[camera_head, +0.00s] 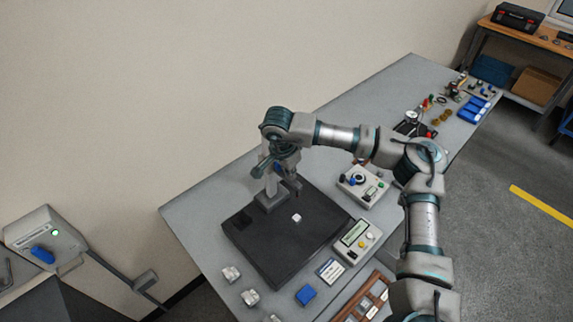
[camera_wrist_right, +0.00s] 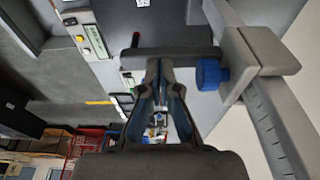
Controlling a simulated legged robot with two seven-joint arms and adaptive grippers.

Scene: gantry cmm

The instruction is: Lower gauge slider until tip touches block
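The gauge stand's pale column (camera_head: 270,185) rises from the back of a black plate. In the right wrist view, the slider (camera_wrist_right: 240,65) sits on the graduated column (camera_wrist_right: 268,105), with a blue knob (camera_wrist_right: 208,73) and a dark arm (camera_wrist_right: 185,51) reaching sideways. My right gripper (camera_wrist_right: 160,64) has its fingertips close together at this arm's edge; I cannot tell whether they touch it. In the head view, my right gripper (camera_head: 280,160) is at the slider, partly hidden. The small white block (camera_head: 297,217) lies on the plate, apart from the slider. My left gripper is not in view.
The black plate (camera_head: 260,255) lies on a grey table (camera_head: 195,215). A control box with a display (camera_head: 355,239) and another with a dial (camera_head: 360,185) stand to its right. Small blocks and a blue piece (camera_head: 306,294) lie in front. My right arm crosses above the table.

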